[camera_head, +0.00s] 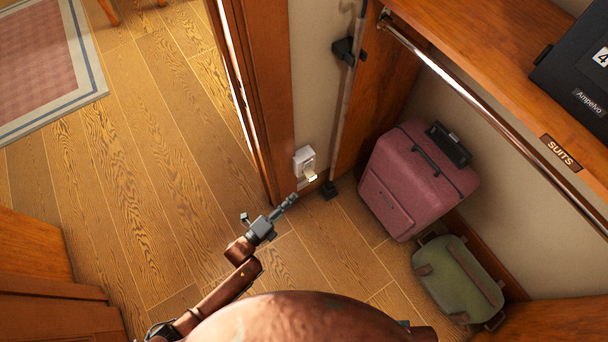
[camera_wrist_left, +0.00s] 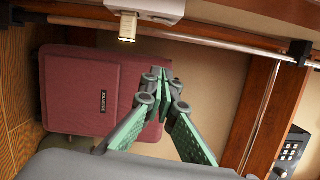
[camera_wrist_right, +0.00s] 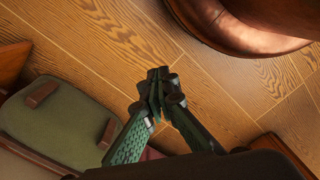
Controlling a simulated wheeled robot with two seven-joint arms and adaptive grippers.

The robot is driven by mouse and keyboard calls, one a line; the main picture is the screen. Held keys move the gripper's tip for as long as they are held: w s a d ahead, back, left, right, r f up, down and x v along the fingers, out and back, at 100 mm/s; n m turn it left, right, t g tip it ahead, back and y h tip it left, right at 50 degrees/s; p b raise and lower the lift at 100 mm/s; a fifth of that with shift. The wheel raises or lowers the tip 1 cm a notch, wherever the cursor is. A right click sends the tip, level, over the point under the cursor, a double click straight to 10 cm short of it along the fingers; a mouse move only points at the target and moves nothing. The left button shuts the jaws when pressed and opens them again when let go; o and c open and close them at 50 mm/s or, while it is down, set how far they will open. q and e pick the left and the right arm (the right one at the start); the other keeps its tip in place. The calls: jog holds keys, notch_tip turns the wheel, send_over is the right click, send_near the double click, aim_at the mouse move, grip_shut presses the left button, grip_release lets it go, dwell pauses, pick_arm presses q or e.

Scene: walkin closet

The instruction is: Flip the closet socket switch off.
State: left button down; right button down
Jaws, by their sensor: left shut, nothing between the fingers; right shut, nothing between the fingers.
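The closet socket (camera_head: 305,162) is a small white box low on the wall beside the door frame. Its switch (camera_head: 312,174) is a pale, yellowish tab sticking out at the lower side. In the left wrist view the socket (camera_wrist_left: 150,8) is cut off by the top edge, with the switch (camera_wrist_left: 127,27) below it. My left gripper (camera_head: 291,198) is shut and empty, just below and left of the switch in the head view, apart from it. Its fingertips (camera_wrist_left: 160,77) show shut in its wrist view. My right gripper (camera_wrist_right: 158,80) is shut and empty above the floor.
A metal rail (camera_head: 480,105) runs under the wooden shelf (camera_head: 470,40).

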aim_at(304, 171)
pick_arm(q)
jog(key=shift+w, duration=0.1)
pick_arm(e)
jog(key=shift+s, duration=0.1)
